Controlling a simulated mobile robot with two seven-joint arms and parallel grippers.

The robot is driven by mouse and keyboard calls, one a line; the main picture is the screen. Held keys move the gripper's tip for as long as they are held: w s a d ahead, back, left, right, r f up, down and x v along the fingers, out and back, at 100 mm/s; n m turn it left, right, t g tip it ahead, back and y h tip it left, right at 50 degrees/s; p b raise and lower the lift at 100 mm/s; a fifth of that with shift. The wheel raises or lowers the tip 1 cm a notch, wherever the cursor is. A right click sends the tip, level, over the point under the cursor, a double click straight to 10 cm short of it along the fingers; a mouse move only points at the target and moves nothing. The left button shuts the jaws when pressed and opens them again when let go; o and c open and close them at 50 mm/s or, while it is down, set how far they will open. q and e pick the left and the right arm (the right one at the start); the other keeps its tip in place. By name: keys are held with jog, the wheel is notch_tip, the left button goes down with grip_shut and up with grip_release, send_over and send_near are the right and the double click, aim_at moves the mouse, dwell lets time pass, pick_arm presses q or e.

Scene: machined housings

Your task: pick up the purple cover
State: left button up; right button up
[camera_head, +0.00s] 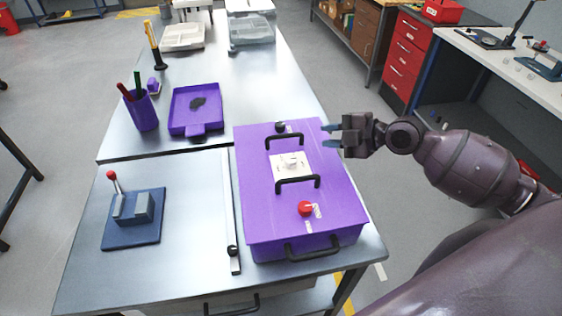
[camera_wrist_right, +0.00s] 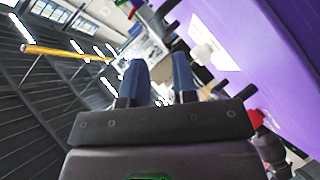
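The purple cover (camera_head: 262,205) lies on a purple box at the right end of the near table. Two black handles, the far one (camera_head: 284,140) and the near one (camera_head: 297,181), stand up from its top. A red knob (camera_head: 305,208) and a pale square plate (camera_head: 291,165) are also on it. My right gripper (camera_head: 328,136) is at the cover's far right, close to its right edge and pointing left. Its blue fingers are apart with nothing between them. In the right wrist view, the purple surface (camera_wrist_right: 285,40) is beside the open fingers (camera_wrist_right: 160,78). My left gripper is out of view.
A metal strip (camera_head: 229,200) lies left of the box. A blue base with a red-tipped lever (camera_head: 130,230) is further left. A purple tray (camera_head: 181,122) and a purple pen cup (camera_head: 142,111) stand behind. Red drawers (camera_head: 404,55) are at the right.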

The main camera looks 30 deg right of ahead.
aim_at(292, 135)
jog(key=x, duration=0.4)
jog(key=shift+w+a+f+p, duration=0.1)
jog(key=shift+w+a+p, duration=0.1)
jog(key=shift+w+p, duration=0.15)
jog(key=shift+w+a+f, duration=0.15)
jog(key=shift+w+a, duration=0.05)
jog(key=x, duration=0.2)
jog(key=p+x, duration=0.1)
jog(key=x, duration=0.1)
jog(key=shift+s+a+r, duration=0.1)
jog(key=shift+a+r, duration=0.1)
jog(key=shift+a, duration=0.2)
jog(key=shift+w+a+f+p, duration=0.2)
jog(key=shift+w+f+p, duration=0.1)
jog(key=shift+w, duration=0.05)
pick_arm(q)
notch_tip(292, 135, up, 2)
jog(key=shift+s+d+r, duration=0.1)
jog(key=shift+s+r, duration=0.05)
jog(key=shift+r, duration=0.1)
pick_arm(e)
jog(key=shift+c, duration=0.2)
grip_shut()
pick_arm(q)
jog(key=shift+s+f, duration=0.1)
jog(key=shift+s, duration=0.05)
